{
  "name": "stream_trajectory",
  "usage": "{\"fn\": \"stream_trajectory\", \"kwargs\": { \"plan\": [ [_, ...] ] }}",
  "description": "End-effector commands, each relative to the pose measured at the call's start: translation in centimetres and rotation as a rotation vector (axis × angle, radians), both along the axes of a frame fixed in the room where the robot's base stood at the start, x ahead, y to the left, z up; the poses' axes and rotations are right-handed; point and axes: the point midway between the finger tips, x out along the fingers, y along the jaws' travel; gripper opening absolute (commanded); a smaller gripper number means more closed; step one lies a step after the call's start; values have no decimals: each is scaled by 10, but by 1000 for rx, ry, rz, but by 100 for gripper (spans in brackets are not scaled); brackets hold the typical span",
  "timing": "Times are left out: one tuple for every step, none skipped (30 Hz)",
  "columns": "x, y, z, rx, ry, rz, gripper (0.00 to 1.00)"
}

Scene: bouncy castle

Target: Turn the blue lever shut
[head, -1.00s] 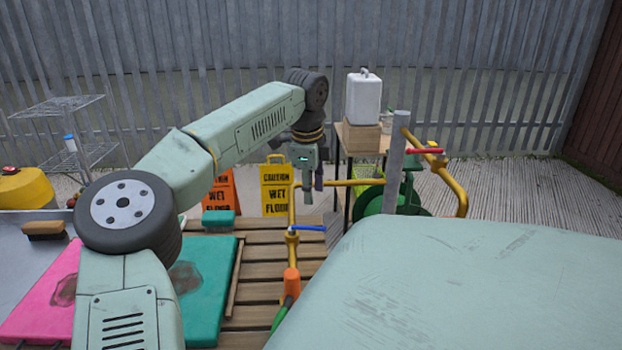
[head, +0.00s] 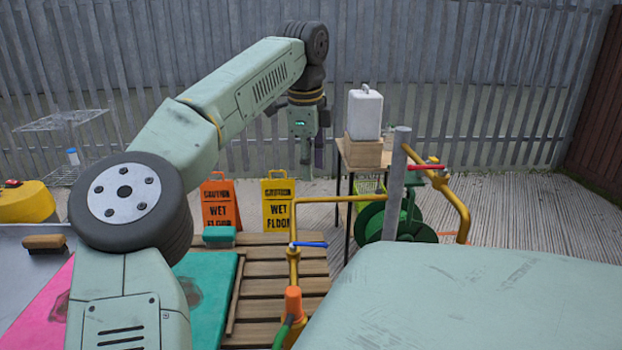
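The blue lever (head: 311,244) sits on a yellow pipe (head: 293,265) in front of the wooden slats and points to the right, across the upright pipe. An orange fitting with a green hose is below it. My gripper (head: 312,160) hangs from the end of my arm, above and behind the lever in the picture and clear of it. Its fingers point down and are small and dark, so I cannot tell whether they are open. A red lever (head: 427,167) is on the same pipework further right.
A grey post (head: 396,185) and a green hose reel (head: 375,222) stand right of the blue lever. A table with a wooden box (head: 363,152) and white canister (head: 366,114) is behind. Orange (head: 220,206) and yellow (head: 277,205) wet-floor signs stand at the back left. Wooden slats (head: 275,262) lie left of the pipe.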

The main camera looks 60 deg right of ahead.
Motion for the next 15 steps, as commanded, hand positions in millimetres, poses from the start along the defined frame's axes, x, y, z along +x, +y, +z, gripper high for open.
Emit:
{"fn": "stream_trajectory", "kwargs": {
  "plan": [
    [0, 1, 3, 0, 0, 0, 30],
    [0, 1, 4, 0, 0, 1, 30],
    [0, 1, 6, 1, 0, 1, 30],
    [0, 2, 6, 1, 0, 1, 30],
    [0, 2, 6, 1, 0, 1, 30],
    [0, 2, 6, 1, 0, 1, 30],
    [0, 2, 6, 1, 0, 1, 30],
    [0, 2, 6, 1, 0, 1, 30],
    [0, 2, 6, 1, 0, 1, 30],
    [0, 2, 6, 1, 0, 1, 30],
    [0, 2, 6, 1, 0, 1, 29],
    [0, 1, 5, 1, 2, -1, 26],
    [0, 1, 3, -2, 8, -9, 24],
    [-2, 0, 0, -7, 19, -21, 22],
    [-4, -2, -6, -21, 44, -53, 20]
  ]
}}
